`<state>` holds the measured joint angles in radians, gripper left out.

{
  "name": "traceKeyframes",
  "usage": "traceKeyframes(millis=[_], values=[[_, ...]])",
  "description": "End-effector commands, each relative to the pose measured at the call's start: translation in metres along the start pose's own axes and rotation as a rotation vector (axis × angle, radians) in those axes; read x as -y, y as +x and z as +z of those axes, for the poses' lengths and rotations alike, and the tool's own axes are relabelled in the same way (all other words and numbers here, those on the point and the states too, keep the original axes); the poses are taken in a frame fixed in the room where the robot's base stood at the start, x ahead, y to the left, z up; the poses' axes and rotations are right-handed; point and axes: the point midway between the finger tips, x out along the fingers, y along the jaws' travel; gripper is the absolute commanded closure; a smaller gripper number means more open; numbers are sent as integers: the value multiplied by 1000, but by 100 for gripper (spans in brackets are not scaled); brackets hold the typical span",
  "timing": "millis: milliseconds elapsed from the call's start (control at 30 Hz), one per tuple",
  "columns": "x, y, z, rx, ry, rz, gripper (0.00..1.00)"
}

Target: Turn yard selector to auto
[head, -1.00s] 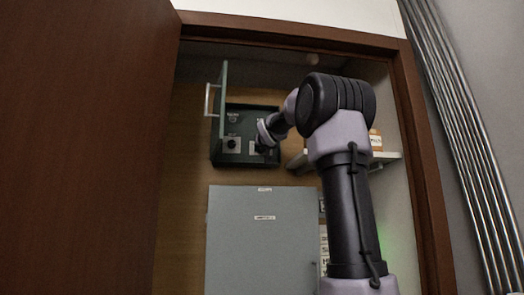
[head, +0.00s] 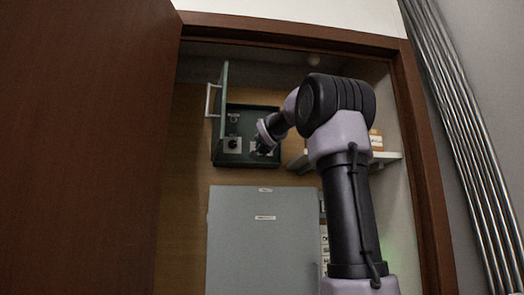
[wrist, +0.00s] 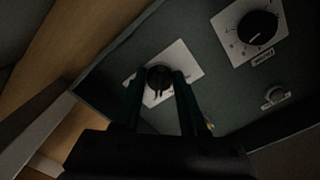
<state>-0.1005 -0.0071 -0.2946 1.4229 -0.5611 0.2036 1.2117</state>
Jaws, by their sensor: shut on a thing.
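A dark green control box (head: 246,160) hangs open on the back wall of the cabinet. In the wrist view, a black rotary knob (wrist: 159,73) with a pale mark sits on a white plate (wrist: 196,62) on the box's panel. My gripper (wrist: 158,80) has its two dark green fingers on either side of this knob and is shut on it. In the head view my gripper (head: 259,147) is at the right part of the panel and partly hides the plate. The plate's lettering is too small to read, so I cannot confirm the knob's name.
A second black dial (wrist: 257,27) on a white scale plate is beside the knob, with a small round fitting (wrist: 275,95) near it. The box's open door (head: 221,100) stands at its left. A grey cabinet (head: 262,240) is below, a shelf (head: 385,157) right.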

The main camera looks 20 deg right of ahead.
Motion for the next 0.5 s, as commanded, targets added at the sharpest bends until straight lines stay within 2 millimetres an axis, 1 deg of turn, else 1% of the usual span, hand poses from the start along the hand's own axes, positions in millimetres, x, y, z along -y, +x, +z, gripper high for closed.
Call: traceKeyframes(millis=[200,500], values=[[0,0,0,0,36,1,100],[0,0,0,0,41,2,100]])
